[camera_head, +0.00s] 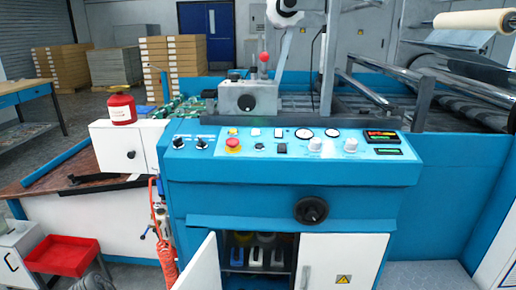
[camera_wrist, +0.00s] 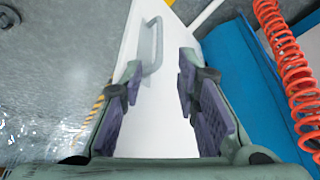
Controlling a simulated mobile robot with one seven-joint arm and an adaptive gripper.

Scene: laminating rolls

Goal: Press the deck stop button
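A red mushroom button (camera_head: 233,144) on a yellow base sits at the left part of the blue control panel (camera_head: 190,165) in the head view. It looks like the stop button; I cannot read its label. My gripper (camera_wrist: 160,68) shows in the wrist view with its fingers well apart and nothing clearly held. Between and beyond the fingers is a white cabinet door (camera_wrist: 165,120) with a grey handle (camera_wrist: 151,45). The button is not in the wrist view. I cannot clearly make out my gripper in the head view.
The open white door (camera_head: 199,266) swings out below the panel. An orange coiled hose (camera_head: 166,255) hangs left of it, also in the wrist view (camera_wrist: 290,65). A black handwheel (camera_head: 311,210) sticks out under the panel. A red tray (camera_head: 63,255) is at lower left.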

